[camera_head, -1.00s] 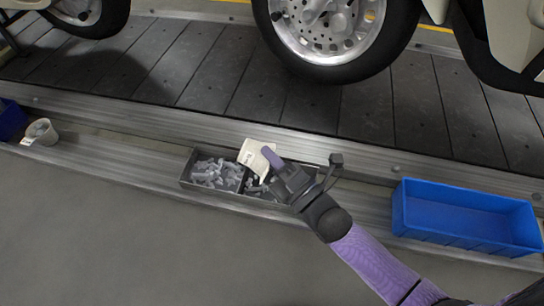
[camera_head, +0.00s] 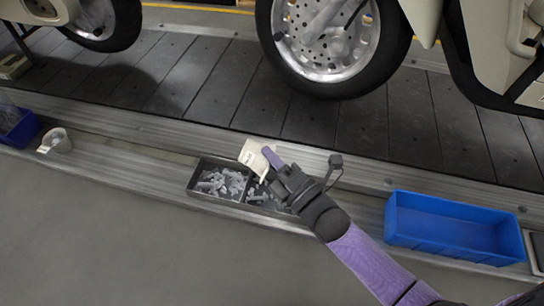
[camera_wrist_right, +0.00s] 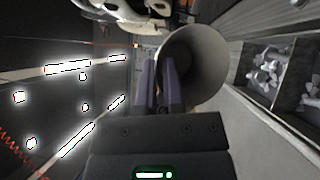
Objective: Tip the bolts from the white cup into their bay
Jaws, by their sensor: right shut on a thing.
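The white cup (camera_head: 254,157) is tilted over a dark divided tray (camera_head: 211,200) on the ledge. My right gripper (camera_head: 271,161) is shut on it, coming from the lower right. In the right wrist view the cup (camera_wrist_right: 205,62) shows as a wide pale round shape at the fingers (camera_wrist_right: 163,85); no bolts show in it there. Grey bolts (camera_head: 222,183) fill the tray's left bay. More grey pieces (camera_head: 257,195) lie in the bay beside it, below the cup and partly hidden by my gripper. My left gripper is out of view.
A blue bin (camera_head: 455,228) stands on the ledge at the right. Another white cup (camera_head: 58,141) and a dark blue bin (camera_head: 20,128) stand at the far left. Behind is the slat conveyor (camera_head: 200,75) with scooters, one wheel (camera_head: 330,45) near the tray.

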